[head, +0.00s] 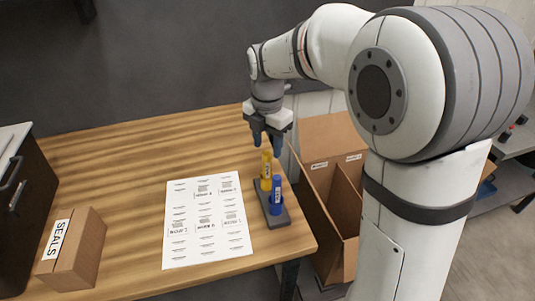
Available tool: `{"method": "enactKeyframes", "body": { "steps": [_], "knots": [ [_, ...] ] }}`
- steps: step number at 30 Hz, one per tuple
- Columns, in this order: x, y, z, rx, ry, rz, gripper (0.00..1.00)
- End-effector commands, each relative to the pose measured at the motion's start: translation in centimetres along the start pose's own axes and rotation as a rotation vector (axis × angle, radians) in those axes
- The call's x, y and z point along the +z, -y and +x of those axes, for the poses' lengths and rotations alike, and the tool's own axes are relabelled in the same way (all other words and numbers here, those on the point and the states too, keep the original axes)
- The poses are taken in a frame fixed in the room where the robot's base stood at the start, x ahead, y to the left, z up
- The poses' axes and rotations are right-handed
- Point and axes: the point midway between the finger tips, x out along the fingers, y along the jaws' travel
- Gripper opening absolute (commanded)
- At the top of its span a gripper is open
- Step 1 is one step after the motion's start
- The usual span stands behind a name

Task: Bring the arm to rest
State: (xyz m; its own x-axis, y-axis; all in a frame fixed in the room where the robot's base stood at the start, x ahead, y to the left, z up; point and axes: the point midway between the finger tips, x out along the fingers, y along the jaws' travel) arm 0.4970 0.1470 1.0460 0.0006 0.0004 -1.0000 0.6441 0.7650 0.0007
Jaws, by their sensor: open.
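My gripper (266,138) hangs from my raised arm in the head view, fingers pointing down, open. It is above the yellow tube (266,171), which stands upright in a dark grey holder (284,219) near the table's right edge. A blue tube (276,194) stands in the same holder, in front of the yellow one. The gap between the fingertips and the top of the yellow tube looks small; I cannot tell its exact size. My gripper appears to hold nothing.
A printed white sheet (205,222) lies left of the holder on the wooden table (130,175). A cardboard box labelled SEALS (78,248) sits at the front left. Open cardboard boxes (335,200) stand beyond the right edge. The table's back left is clear.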

Motion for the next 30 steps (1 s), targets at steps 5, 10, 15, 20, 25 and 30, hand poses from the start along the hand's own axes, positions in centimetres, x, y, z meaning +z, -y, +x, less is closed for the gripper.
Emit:
{"method": "enactKeyframes", "body": {
  "steps": [5, 10, 15, 20, 25, 30],
  "knots": [
    [0.0, 0.0, -1.5, 0.0, 0.0, 0.0, 0.46],
    [0.1, 0.5, -1.8, 0.003, 0.002, 0.041, 0.46],
    [0.1, 3.8, -2.5, 0.03, 0.014, 0.327, 0.46],
    [-0.3, 8.5, -3.0, 0.074, 0.022, 0.763, 0.46],
    [-1.2, 13.3, -2.9, 0.128, 0.014, 1.234, 0.46],
    [-2.7, 17.9, -2.1, 0.186, -0.011, 1.704, 0.46]
  ]
}}
